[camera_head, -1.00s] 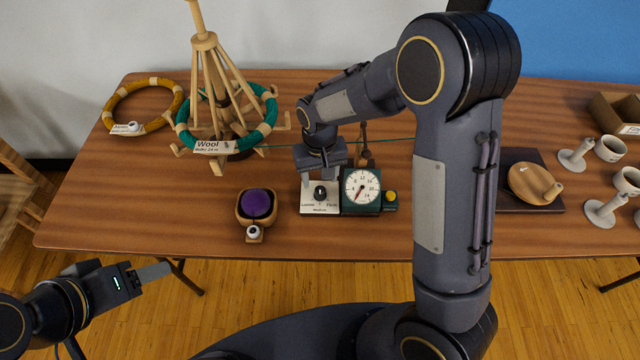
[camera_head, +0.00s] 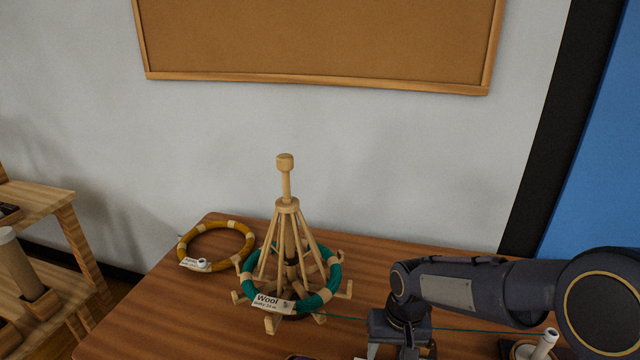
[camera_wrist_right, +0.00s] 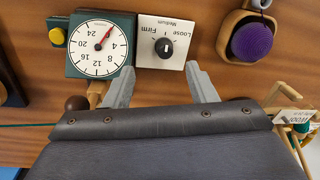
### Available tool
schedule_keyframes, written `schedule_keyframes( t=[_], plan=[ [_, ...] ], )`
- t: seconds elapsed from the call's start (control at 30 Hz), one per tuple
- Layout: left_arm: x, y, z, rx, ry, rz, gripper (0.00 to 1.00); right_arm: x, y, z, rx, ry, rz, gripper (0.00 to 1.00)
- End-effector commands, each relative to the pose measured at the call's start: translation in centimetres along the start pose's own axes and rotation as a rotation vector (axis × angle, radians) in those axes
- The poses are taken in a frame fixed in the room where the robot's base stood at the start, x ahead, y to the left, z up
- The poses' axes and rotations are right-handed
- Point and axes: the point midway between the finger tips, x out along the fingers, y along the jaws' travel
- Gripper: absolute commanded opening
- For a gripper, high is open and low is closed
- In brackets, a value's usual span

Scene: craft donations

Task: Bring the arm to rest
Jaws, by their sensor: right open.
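My right arm (camera_head: 470,287) reaches in from the right in the head view. Its gripper (camera_head: 395,352) points down at the bottom edge, with the fingertips cut off. In the right wrist view the gripper (camera_wrist_right: 162,82) is open and empty, its two fingers apart. Just beyond the fingertips is a white panel (camera_wrist_right: 178,53) with a black knob (camera_wrist_right: 164,47), labelled Loose, Medium and Firm. A green box with a white dial (camera_wrist_right: 98,48) and red pointer sits beside it. My left gripper is out of view.
A wooden swift (camera_head: 288,235) carries a teal wool skein (camera_head: 325,294), its yarn running right past my arm. An ochre skein (camera_head: 218,243) lies on the table at left. A purple ball (camera_wrist_right: 251,41) sits in a wooden holder near the panel.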

Motion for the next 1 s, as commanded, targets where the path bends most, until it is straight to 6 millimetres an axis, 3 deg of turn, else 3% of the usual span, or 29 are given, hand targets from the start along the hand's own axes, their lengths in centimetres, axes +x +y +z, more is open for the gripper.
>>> schedule_keyframes(
  t=[0.03, 0.2, 0.4, 0.6, 0.7, 1.0],
  plan=[
    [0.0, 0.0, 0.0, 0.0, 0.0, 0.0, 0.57, -2.0, 1.0, 1.1, 0.023, 0.026, -0.048, 0.51],
    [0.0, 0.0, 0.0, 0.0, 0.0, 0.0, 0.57, -7.0, 3.5, 6.0, 0.058, 0.116, -0.18, 0.51],
    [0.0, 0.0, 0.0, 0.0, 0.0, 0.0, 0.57, -10.6, 5.3, 12.6, 0.075, 0.256, -0.273, 0.51],
    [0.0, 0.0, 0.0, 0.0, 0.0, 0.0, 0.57, -11.3, 5.7, 17.5, 0.077, 0.382, -0.291, 0.51],
    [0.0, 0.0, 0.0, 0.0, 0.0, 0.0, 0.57, -11.2, 5.7, 18.8, 0.078, 0.419, -0.289, 0.51],
    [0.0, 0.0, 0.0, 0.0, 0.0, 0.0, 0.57, -11.0, 5.6, 19.6, 0.076, 0.439, -0.285, 0.51]
  ],
)
